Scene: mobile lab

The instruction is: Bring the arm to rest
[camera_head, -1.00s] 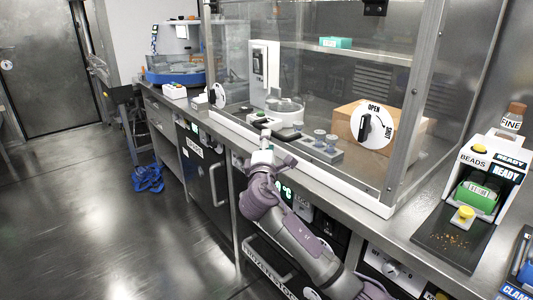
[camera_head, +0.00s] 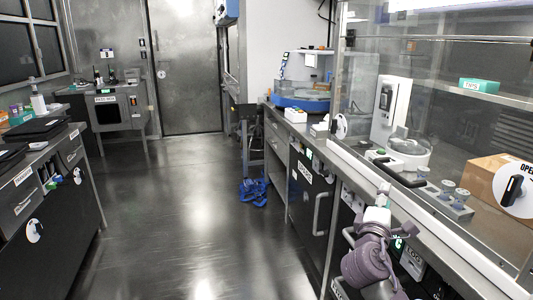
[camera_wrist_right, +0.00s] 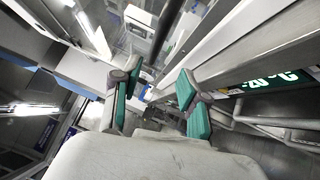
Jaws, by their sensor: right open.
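My right arm, purple-grey, comes in at the lower right of the head view. Its right gripper (camera_head: 379,200) points up and away at the front edge of the steel bench (camera_head: 440,228), below the glass-fronted hood. In the right wrist view the right gripper (camera_wrist_right: 158,88) shows two green-padded fingers held apart, with nothing between them. The bench edge runs close beside the right-hand finger; contact cannot be told. My left gripper is in neither view.
The hood holds a dark-handled tray (camera_head: 399,172), grey knobs (camera_head: 447,187) and a cardboard box (camera_head: 486,176). A black cabinet (camera_head: 307,202) stands under the bench. Blue cloth-like items (camera_head: 253,192) lie on the floor. Open floor (camera_head: 185,215) lies left, up to another counter (camera_head: 50,165).

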